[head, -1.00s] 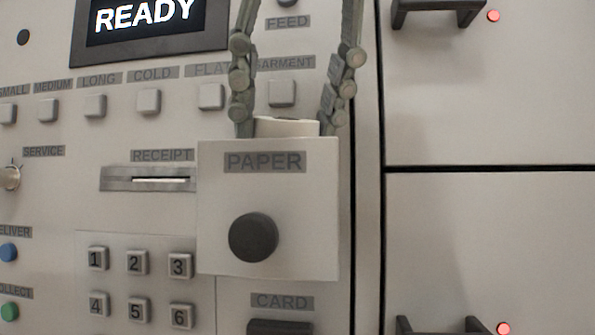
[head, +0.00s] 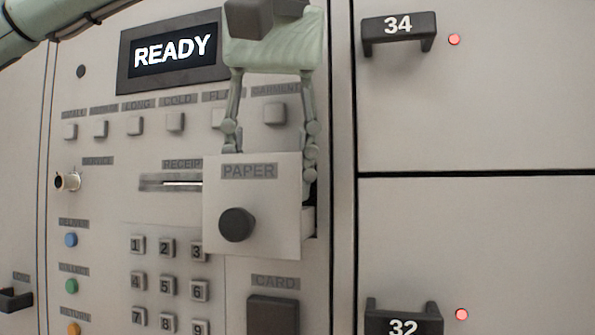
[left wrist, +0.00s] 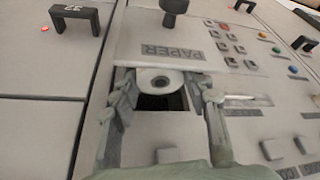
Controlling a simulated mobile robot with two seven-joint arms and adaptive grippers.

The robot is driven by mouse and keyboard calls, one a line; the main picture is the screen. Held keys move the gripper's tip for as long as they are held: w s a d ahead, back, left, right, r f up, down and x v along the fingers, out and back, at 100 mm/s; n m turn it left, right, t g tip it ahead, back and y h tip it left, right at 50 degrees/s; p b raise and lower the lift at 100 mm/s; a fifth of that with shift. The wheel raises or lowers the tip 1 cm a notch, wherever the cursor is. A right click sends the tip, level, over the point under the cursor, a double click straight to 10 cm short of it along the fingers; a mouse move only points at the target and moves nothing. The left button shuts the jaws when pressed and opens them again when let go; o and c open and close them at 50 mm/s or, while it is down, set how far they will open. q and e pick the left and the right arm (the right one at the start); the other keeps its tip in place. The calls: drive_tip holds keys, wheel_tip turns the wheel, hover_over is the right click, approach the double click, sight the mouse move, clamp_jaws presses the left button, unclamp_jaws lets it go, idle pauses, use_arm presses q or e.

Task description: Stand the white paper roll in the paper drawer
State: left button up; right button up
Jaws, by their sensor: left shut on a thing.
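The paper drawer (head: 270,215) sticks out of the machine's panel, its front marked PAPER with a dark round knob. In the left wrist view, the drawer front (left wrist: 130,45) lies beyond the white paper roll (left wrist: 155,79), with a dark opening on the near side. The roll's round end with its hole faces that camera. My left gripper (head: 270,150) points down from above the drawer. In the left wrist view, its fingers (left wrist: 163,92) stand on either side of the roll, shut on it. The drawer front hides the roll and fingertips in the head view. My right gripper is not in view.
A READY screen (head: 174,50), buttons, a receipt slot (head: 170,184) and a keypad (head: 168,280) lie left of the drawer. A card reader (head: 273,315) is below it. Locker doors with protruding handles (head: 399,30) stand to the right.

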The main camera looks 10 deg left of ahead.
use_arm(q)
drive_tip(key=shift+w+a+f, duration=0.1)
drive_tip(key=shift+w+f, duration=0.05)
drive_tip(key=shift+f, duration=0.1)
drive_tip(key=shift+f, duration=0.2)
drive_tip(key=o, duration=1.4)
drive_tip(key=shift+r, duration=0.1)
